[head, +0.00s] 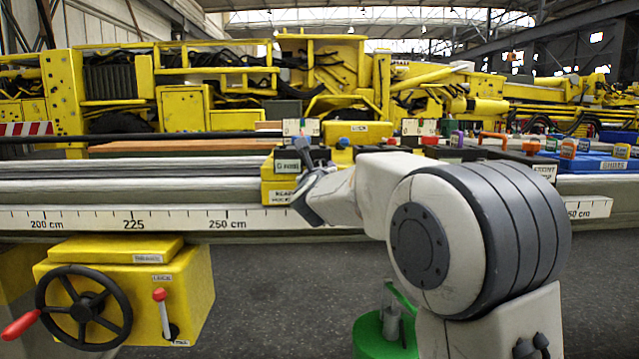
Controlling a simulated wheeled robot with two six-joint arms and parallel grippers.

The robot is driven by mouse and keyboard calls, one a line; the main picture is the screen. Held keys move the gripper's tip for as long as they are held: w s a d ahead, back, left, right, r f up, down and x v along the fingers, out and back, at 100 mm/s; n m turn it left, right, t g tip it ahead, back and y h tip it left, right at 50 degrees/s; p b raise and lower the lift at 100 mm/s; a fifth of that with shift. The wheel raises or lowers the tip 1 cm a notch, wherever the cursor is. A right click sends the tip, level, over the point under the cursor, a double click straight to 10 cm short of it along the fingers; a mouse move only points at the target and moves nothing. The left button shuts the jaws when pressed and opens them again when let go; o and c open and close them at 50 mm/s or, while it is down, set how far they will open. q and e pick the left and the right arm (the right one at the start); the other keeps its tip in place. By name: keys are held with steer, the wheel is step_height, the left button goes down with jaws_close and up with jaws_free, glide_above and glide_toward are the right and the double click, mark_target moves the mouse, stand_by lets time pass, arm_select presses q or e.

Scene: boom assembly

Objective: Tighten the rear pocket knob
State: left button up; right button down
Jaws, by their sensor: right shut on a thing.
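My right arm reaches in from the right. Its dark grey gripper (308,172) is at the yellow labelled block (279,189) on the long rail, close against the block's right side. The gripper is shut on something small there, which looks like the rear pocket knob. The knob itself is mostly hidden by the fingers and wrist, so its turn and seating cannot be told. My left gripper is not in view.
A scale strip (180,219) runs along the rail's front. A yellow box with a black handwheel (85,308) and a red-tipped lever (161,312) hangs at lower left. Blue trays (600,163) and coloured clamps stand at right. A green cylinder (370,341) is below my arm.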

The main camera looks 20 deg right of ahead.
steer(key=shift+f+m+b, duration=0.1)
steer(key=shift+m+b, duration=0.4)
steer(key=shift+m, duration=0.2)
steer(key=shift+c, duration=1.6)
jaws_free()
steer(key=v, duration=1)
steer(key=shift+s, duration=0.2)
